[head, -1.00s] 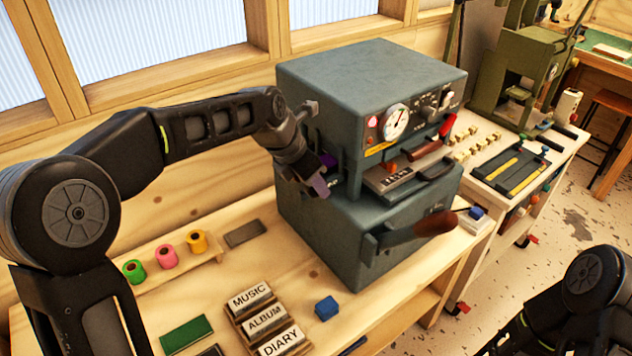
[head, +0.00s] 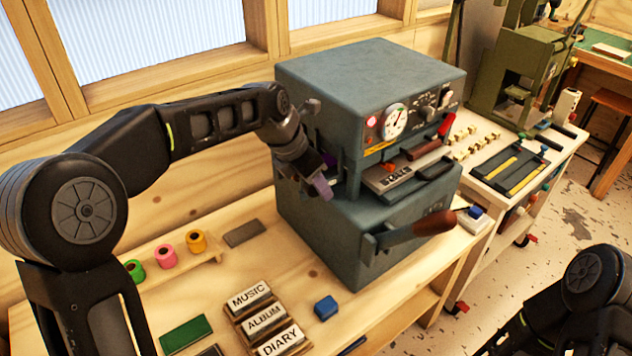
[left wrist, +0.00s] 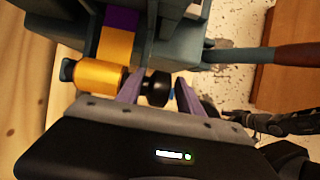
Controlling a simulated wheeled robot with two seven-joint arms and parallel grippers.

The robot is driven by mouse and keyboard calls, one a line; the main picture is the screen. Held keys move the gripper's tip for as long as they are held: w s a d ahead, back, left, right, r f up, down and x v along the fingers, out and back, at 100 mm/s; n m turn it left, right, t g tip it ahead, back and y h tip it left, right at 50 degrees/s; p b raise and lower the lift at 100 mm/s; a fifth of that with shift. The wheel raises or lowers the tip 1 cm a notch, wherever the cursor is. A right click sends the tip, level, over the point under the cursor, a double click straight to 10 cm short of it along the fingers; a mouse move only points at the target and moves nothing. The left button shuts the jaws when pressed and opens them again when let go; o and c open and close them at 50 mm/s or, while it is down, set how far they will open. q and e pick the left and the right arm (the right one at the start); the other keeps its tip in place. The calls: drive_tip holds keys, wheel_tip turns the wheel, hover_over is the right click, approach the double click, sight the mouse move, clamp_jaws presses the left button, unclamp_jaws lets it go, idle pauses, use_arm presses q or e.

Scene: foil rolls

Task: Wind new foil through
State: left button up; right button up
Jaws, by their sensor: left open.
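The blue-grey foil machine (head: 360,75) stands on the wooden bench. My left gripper (head: 322,188) is at its left side, fingers open. In the left wrist view, a gold foil roll (left wrist: 98,75) sits beside the machine, with a gold strip (left wrist: 116,45) running up from it to a purple strip (left wrist: 122,20). The left gripper (left wrist: 158,93) has its fingers on either side of a black knob (left wrist: 155,88) next to the roll; contact cannot be told. My right arm is at the lower right in the head view; its gripper (left wrist: 235,116) shows small in the left wrist view, its jaws unclear.
Green (head: 134,271), pink (head: 165,256) and orange-yellow (head: 196,241) rolls stand on a wooden rack. Label blocks (head: 263,320) and a blue block (head: 326,308) lie on the bench. The machine's red-brown lever (head: 435,222) sticks out to the right.

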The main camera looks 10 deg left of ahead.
use_arm(q)
drive_tip(key=shift+s+a+r, duration=0.15)
drive_tip(key=shift+r, duration=0.35)
drive_tip(key=b+v, duration=0.1)
drive_tip(key=v, duration=0.5)
drive_tip(key=shift+r, duration=0.35)
drive_tip(key=shift+s+a+f+b, duration=0.1)
drive_tip(key=shift+s+a+b, duration=0.05)
drive_tip(key=shift+b, duration=0.2)
